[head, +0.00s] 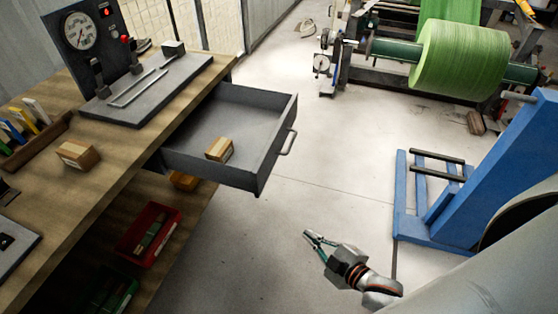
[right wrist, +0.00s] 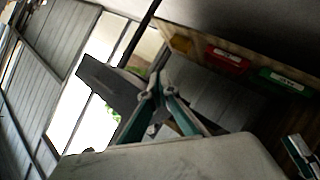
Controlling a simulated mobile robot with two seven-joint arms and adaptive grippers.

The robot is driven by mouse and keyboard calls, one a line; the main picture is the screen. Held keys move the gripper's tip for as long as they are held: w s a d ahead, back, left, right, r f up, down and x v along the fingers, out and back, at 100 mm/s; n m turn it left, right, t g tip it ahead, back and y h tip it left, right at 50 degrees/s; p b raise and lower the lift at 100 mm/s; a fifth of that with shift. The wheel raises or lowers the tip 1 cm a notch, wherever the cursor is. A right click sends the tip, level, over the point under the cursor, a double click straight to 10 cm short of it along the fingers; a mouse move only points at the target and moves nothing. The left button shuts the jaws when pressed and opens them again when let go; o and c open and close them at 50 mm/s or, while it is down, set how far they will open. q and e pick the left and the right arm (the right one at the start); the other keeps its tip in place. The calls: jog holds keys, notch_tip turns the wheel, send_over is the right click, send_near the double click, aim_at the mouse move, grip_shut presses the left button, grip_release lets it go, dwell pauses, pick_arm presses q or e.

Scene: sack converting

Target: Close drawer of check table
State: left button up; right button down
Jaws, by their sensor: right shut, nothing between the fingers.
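The check table (head: 120,180) stands at the left with a wooden top. Its grey drawer (head: 262,172) is pulled well out to the right, with a bar handle (head: 288,143) on its front. A small cardboard box (head: 219,149) lies inside the drawer. My right gripper (head: 308,236) is shut and empty, in front of the drawer and apart from it, lower right of the handle. In the right wrist view its fingertips (right wrist: 151,92) are seen against a dark grey shape, probably the drawer (right wrist: 105,85). My left gripper is not seen in the head view.
A gauge panel (head: 88,45) and another small box (head: 78,154) are on the tabletop. A red bin (head: 148,233) and a green bin (head: 113,291) sit below. A blue stand (head: 455,185) and a green roll (head: 458,60) are at the right. Floor beside the drawer is clear.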

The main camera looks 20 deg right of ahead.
jog(key=w+d+r+n+t+y+b, duration=0.25)
jog(key=w+d+r+n, duration=0.25)
jog(key=w+n, duration=0.5)
jog(key=n+g+y+b, duration=0.3)
jog(key=n+y, duration=0.5)
jog(key=n, duration=1.6)
send_near(270, 161)
jog(key=shift+g, duration=0.55)
jog(key=x, duration=0.2)
jog(key=p+x, duration=0.1)
jog(key=x, duration=0.1)
jog(key=p+x, duration=0.1)
jog(key=x, duration=0.1)
jog(key=shift+w+d+r, duration=0.25)
jog(key=shift+w+r, duration=0.05)
jog(key=shift+r, duration=0.1)
jog(key=shift+w+a+f, duration=0.1)
jog(key=shift+w+a, duration=0.1)
jog(key=shift+a, duration=0.1)
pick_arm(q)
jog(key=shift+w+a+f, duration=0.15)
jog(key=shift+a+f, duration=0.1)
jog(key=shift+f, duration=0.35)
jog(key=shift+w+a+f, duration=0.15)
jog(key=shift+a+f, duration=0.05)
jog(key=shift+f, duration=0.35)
